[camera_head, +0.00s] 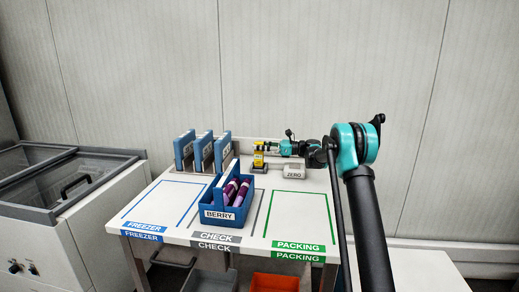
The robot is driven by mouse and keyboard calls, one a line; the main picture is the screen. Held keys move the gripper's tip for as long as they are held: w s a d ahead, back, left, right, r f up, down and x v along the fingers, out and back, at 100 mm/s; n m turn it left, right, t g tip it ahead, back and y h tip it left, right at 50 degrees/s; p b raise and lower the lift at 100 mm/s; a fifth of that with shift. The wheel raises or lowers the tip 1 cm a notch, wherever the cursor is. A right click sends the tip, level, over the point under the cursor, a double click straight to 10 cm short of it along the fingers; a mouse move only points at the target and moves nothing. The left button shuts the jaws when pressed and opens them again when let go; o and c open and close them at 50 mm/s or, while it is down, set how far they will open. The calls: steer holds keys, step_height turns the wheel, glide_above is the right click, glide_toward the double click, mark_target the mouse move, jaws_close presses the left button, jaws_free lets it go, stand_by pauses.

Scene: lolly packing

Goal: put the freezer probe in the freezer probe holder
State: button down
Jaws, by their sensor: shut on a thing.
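The yellow freezer probe (258,156) stands upright at the back of the table, between the blue upright racks and the grey ZERO block. My gripper (268,147) reaches in from the right and is shut on the upper part of the probe. A small dark base, which looks like the freezer probe holder (260,169), is directly under the probe. I cannot tell at this size whether the probe is seated in it or just above it.
The grey ZERO block (293,171) is just right of the holder. Several blue upright racks (204,150) stand to the left. A blue BERRY crate (218,213) with purple lollies is in front. The green PACKING area (298,218) and blue FREEZER area (165,203) are clear. A chest freezer (112,196) stands left.

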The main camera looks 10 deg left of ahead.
steer(key=shift+f, duration=0.4)
steer(key=shift+f, duration=0.15)
steer(key=c, duration=1.2)
jaws_free()
steer(key=shift+d, duration=0.25)
steer(key=d, duration=1.1)
steer(key=shift+s+d, duration=0.2)
steer(key=shift+d, duration=0.1)
